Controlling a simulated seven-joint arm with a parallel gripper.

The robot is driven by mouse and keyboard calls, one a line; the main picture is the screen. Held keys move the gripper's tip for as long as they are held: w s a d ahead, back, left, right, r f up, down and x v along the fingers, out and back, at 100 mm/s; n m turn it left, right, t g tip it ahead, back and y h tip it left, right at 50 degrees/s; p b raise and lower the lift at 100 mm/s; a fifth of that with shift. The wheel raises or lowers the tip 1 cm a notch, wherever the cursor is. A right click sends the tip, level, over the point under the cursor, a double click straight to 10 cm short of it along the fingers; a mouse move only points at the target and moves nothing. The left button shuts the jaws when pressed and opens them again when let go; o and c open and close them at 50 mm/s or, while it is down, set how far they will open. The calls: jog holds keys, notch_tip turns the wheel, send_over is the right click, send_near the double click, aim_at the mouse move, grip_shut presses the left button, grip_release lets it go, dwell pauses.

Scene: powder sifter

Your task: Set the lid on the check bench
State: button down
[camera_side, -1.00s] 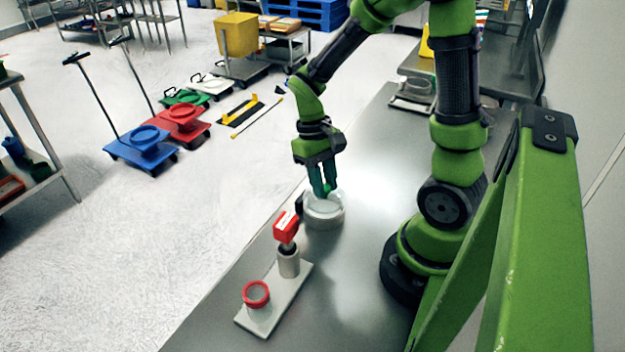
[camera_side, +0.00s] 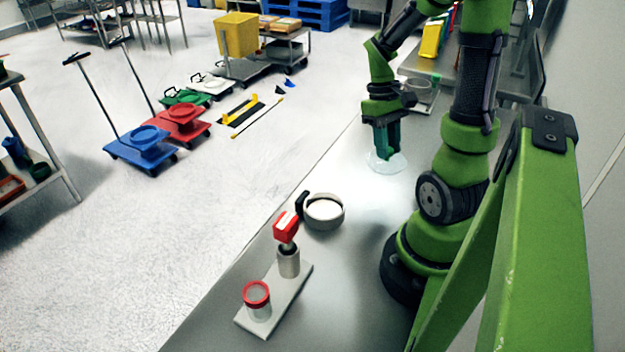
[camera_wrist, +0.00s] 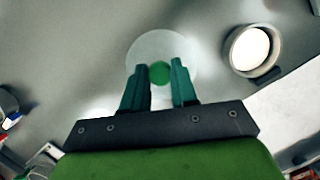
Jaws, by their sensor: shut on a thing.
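The lid (camera_side: 388,163) is a clear, thin disc with a green knob, over the grey bench behind the sifter. In the wrist view the lid (camera_wrist: 143,52) shows under my fingers, its knob between the fingertips. My gripper (camera_side: 387,150), with teal fingers, is shut on the knob; it also shows in the wrist view (camera_wrist: 161,70). I cannot tell whether the lid touches the bench or hangs just above it. The round sifter (camera_side: 341,220) stands open nearer the camera, with white powder inside and a black handle; it also shows in the wrist view (camera_wrist: 233,62).
A pale board (camera_side: 295,296) at the near end of the bench (camera_side: 352,275) carries a red-topped device (camera_side: 286,227) on a grey cylinder and a red-rimmed jar (camera_side: 257,300). A grey dish-like item (camera_side: 418,92) stands at the far end. Bench around the lid is clear.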

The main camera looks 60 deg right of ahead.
aim_at(375, 152)
jog(key=shift+s+d+f+n, duration=0.15)
jog(key=shift+f+n, duration=0.15)
jog(key=shift+n, duration=0.2)
jog(key=shift+d+f, duration=0.1)
jog(key=shift+f, duration=3.8)
jog(key=shift+f, duration=0.15)
jog(key=c, duration=0.9)
grip_release()
jog(key=v, duration=1.2)
jog(key=shift+a, duration=0.3)
jog(key=w+a+r+t, duration=0.1)
jog(key=a+r+t, duration=0.2)
jog(key=a, duration=0.5)
jog(key=w+a+r+t, duration=0.2)
jog(key=a+r+t, duration=0.1)
jog(key=a, duration=0.4)
jog(key=w+a+r+t, duration=0.2)
jog(key=a+r+t, duration=0.2)
jog(key=a, duration=0.4)
jog(key=shift+w+a+r+n, duration=0.1)
jog(key=shift+w+a+n, duration=0.2)
jog(key=shift+n, duration=0.1)
